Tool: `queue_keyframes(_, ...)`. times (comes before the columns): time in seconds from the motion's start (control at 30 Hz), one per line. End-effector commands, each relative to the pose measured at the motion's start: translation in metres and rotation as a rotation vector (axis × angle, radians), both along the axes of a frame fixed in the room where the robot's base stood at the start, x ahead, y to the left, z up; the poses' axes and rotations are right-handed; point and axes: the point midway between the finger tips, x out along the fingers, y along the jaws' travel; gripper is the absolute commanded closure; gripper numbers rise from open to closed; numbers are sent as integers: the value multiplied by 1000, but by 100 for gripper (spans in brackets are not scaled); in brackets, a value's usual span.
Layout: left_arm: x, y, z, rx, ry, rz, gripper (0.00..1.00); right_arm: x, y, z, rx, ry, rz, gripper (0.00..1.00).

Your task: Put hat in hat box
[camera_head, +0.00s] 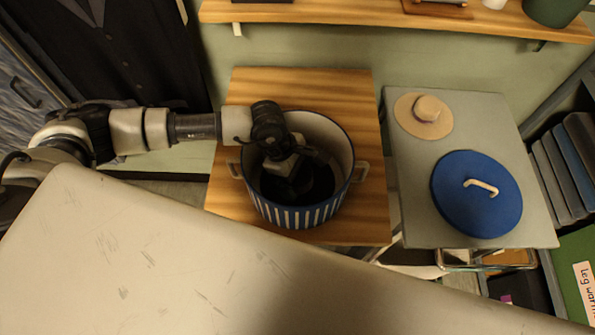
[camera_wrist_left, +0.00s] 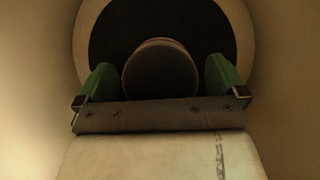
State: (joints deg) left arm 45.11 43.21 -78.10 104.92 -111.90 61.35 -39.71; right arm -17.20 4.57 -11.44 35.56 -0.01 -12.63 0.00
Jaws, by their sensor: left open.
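The round hat box (camera_head: 297,214) with blue and white stripes and side handles stands open on a wooden table. A dark hat (camera_head: 318,185) lies inside it, partly hidden by my left gripper (camera_head: 290,170), which reaches down into the box. In the left wrist view the left gripper (camera_wrist_left: 161,82) is open, its green fingers either side of the hat's round crown (camera_wrist_left: 160,68); I cannot tell whether they touch it. The blue lid (camera_head: 476,205) with a pale handle lies on a grey table to the right. A tan hat (camera_head: 411,120) lies behind the lid. My right gripper is not in view.
The wooden table (camera_head: 345,90) and the grey table (camera_head: 405,215) stand side by side with a narrow gap. A wooden shelf (camera_head: 390,18) holding objects runs along the wall above. Dark clothing (camera_head: 130,60) hangs at the back left. A rack of upright items (camera_head: 570,165) stands at the right edge.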

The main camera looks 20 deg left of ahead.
Motion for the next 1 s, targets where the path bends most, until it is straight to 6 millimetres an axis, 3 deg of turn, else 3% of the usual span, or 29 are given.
queue_keyframes(0.23,2,7,16,-1,-3,1,0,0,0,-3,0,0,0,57)
queue_keyframes(0.7,5,41,100,1,-3,-1,0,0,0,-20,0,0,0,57)
queue_keyframes(1.0,5,46,113,0,1,-3,0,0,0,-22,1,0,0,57)
